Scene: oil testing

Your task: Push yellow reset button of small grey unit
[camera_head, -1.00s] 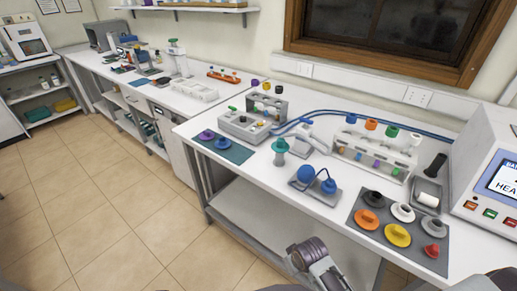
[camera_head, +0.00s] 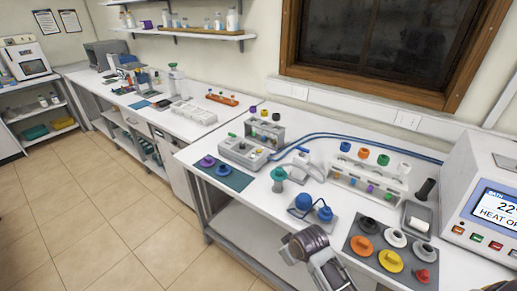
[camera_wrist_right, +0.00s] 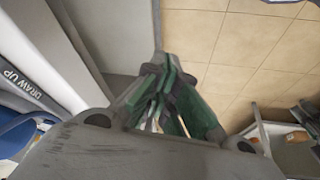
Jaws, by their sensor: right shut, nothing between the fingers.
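The small grey unit (camera_head: 240,157) stands on the near bench, left of its middle, in the head view. Small coloured spots show on its top, including a yellowish one (camera_head: 258,153), too small to read as the reset button for sure. My right gripper (camera_wrist_right: 165,88) shows in the right wrist view, with its green-padded fingers shut and empty. Tiled floor and a pale bench surface lie beyond it, and the unit is not recognisable there. In the head view an arm link of mine is at the bottom centre, with no fingertips visible. My left gripper is not in view.
A grey rack (camera_head: 264,131) stands right behind the unit, and a teal mat (camera_head: 235,181) lies in front. A teal-topped bottle (camera_head: 279,180), a blue-knobbed device (camera_head: 304,202) and a long tube rack (camera_head: 366,187) stand to the right. Blue tubing runs behind.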

